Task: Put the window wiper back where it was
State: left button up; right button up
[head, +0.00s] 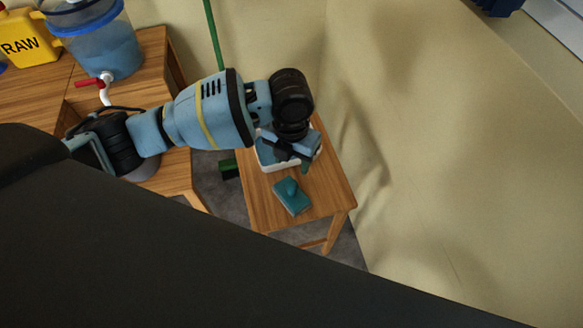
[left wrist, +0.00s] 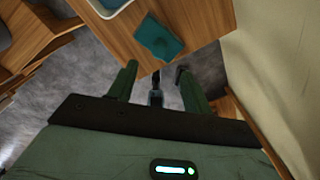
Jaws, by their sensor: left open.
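A flat teal tool with a raised grip (head: 291,196) lies on the small wooden table, in front of a white tub. It also shows in the left wrist view (left wrist: 158,38), beyond the fingertips. I cannot tell if it is the window wiper; no other clear wiper shows. My left gripper (head: 296,160) is above the table by the tub in the head view. In the left wrist view its two green fingers (left wrist: 157,82) are apart. A small dark piece shows between them, too unclear to name. My right gripper is not in view.
The white tub (head: 266,167) with blue inside is partly hidden by my left arm. A wooden table (head: 340,190) stands against the pale wall. A green broom (head: 213,32), a blue water container (head: 112,50) and a yellow RAW can (head: 24,40) are at left.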

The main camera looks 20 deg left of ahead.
pick_arm(q)
jog(key=shift+r, duration=0.85)
jog(key=s+d+f+n+t+h, duration=0.4)
jog(key=s+d+f+n+h, duration=0.4)
jog(key=s+f+n, duration=0.8)
jog(key=s+a+f+n+t+y, duration=0.1)
jog(key=s+a+f+n+y, duration=0.1)
jog(key=s+a+n, duration=0.5)
jog(key=s+a+f+n+t+y, duration=0.1)
jog(key=s+a+n+t+y, duration=0.1)
jog(key=s+a+n+y, duration=0.2)
jog(key=s+a+n, duration=0.3)
jog(key=s+n, duration=0.4)
jog(key=n, duration=0.1)
jog(key=shift+s+f+n, duration=0.25)
jog(key=shift+f+n, duration=0.15)
